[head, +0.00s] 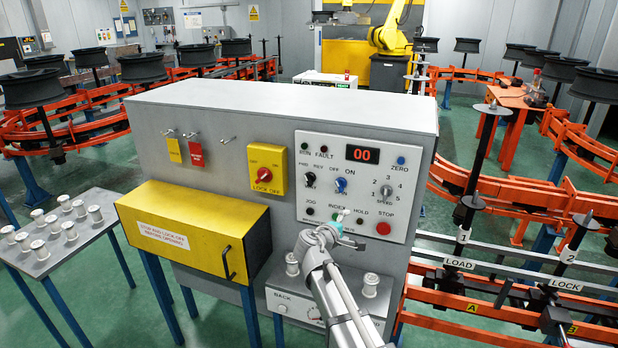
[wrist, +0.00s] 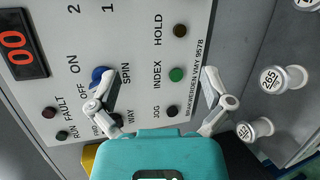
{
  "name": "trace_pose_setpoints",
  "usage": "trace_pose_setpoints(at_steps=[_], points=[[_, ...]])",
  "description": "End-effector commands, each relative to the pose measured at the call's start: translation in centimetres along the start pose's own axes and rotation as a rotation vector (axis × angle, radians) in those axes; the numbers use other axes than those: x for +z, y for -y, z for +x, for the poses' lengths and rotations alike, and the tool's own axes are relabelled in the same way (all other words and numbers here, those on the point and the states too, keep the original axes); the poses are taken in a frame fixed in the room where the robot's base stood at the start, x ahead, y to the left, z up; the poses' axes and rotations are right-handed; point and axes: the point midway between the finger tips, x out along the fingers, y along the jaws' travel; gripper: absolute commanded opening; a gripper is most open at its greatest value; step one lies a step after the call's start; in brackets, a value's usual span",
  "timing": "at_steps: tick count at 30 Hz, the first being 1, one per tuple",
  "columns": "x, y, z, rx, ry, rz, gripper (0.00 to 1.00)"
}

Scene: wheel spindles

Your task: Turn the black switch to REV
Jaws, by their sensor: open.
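My gripper (head: 338,220) is open and empty in front of the panel's lower part, below both switches. Its fingers (wrist: 160,87) are spread wide in the wrist view.
The red STOP button (head: 383,228) and SPEED knob (head: 386,190) are on the panel's right. A yellow lock-off switch (head: 267,170) and yellow box (head: 195,232) are left. White spools (head: 371,284) stand on a ledge below the panel.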

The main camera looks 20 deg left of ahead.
Motion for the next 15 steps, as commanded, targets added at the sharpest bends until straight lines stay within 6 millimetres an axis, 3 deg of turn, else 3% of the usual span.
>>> trace_pose_setpoints(at_steps=[1, 6, 10, 15], points=[[-2.5, -1.4, -1.1, 0.048, -0.035, -0.047, 1.0], [-8.7, -4.6, -4.8, 0.205, -0.129, -0.192, 1.0], [-11.8, -5.9, -7.0, 0.287, -0.174, -0.268, 1.0], [-13.4, -6.6, -8.3, 0.334, -0.198, -0.31, 1.0]])
